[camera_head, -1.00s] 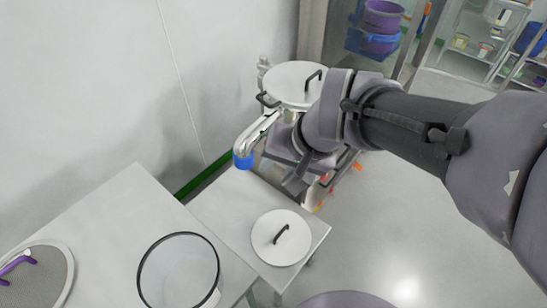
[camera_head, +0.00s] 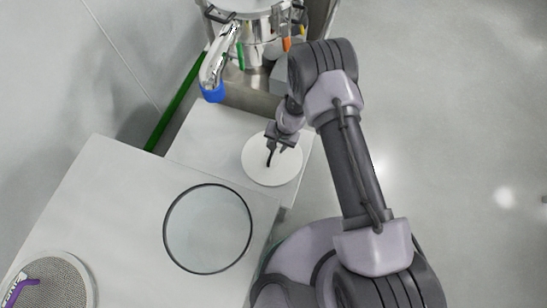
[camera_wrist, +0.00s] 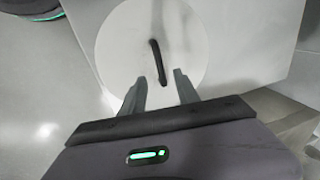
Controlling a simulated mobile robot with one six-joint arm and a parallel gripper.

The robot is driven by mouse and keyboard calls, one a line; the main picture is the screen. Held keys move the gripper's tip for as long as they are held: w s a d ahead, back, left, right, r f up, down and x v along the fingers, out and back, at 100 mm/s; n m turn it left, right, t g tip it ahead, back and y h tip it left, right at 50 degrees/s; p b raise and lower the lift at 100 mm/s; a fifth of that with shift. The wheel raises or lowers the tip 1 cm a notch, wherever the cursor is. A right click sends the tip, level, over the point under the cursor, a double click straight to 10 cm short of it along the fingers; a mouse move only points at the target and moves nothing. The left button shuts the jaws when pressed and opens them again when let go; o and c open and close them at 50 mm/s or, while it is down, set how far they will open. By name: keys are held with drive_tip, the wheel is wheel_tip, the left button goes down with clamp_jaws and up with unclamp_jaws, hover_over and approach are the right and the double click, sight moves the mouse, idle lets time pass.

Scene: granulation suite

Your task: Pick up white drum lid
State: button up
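The white drum lid (camera_head: 259,171) is a flat round disc with a dark bar handle (camera_wrist: 159,63). It lies on a small pale table beside the larger table. My gripper (camera_head: 274,146) is above the lid, close to its handle. In the wrist view, my gripper (camera_wrist: 158,84) has its two grey fingers apart, with the handle's near end between or just beyond the tips. I cannot tell whether the fingers touch the lid. Nothing is held.
A larger table (camera_head: 112,190) at left carries a clear round disc with a black rim (camera_head: 206,228) and a mesh sieve (camera_head: 62,285). A steel vessel (camera_head: 262,42) with a blue-tipped pipe (camera_head: 213,93) stands behind. Open floor lies to the right.

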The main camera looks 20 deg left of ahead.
sight(272, 153)
drive_tip(key=shift+a+f, duration=0.25)
drive_tip(key=shift+f, duration=0.95)
drive_tip(key=f+b, duration=0.2)
drive_tip(key=f, duration=0.1)
drive_tip(key=a+f+b, duration=0.1)
drive_tip(key=f, duration=0.1)
drive_tip(key=shift+s+f, duration=0.1)
drive_tip(key=shift+s, duration=0.25)
clamp_jaws()
